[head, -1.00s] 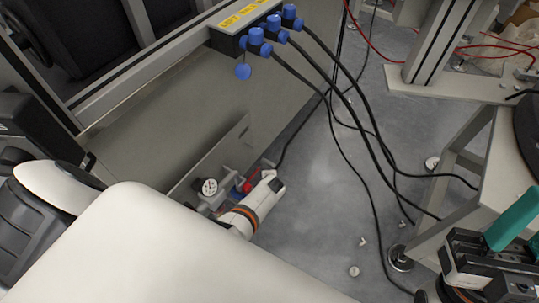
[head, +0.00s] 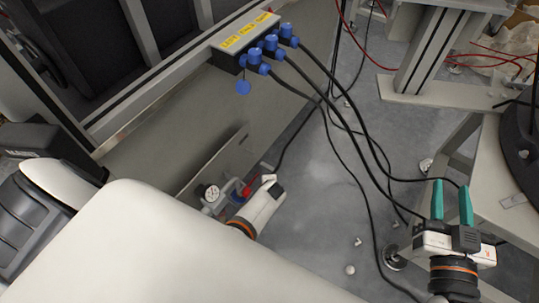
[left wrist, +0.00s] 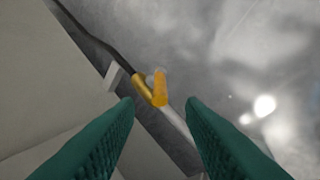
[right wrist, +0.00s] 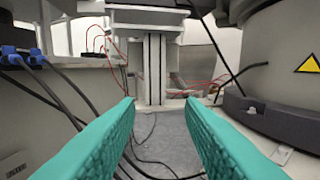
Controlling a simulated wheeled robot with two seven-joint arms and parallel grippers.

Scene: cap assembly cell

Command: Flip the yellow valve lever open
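The yellow valve lever (left wrist: 150,90) shows in the left wrist view, just beyond my left fingertips and a little left of the middle between them. It has a short upright piece and an arm slanting to the upper left. My left gripper (left wrist: 160,103) is open, its green fingers apart with nothing between them. In the head view the lever is not discernible, and my left gripper's fingers are hidden behind its white wrist. My right gripper (head: 451,188) is open and empty at the lower right; its fingers also frame open space in the right wrist view (right wrist: 158,105).
A pressure gauge (head: 212,193) and red part (head: 247,190) sit at the panel's foot beside my left wrist. A box with blue plugs (head: 271,43) feeds black cables (head: 347,130) across the grey floor. A grey table (head: 500,190) stands at the right.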

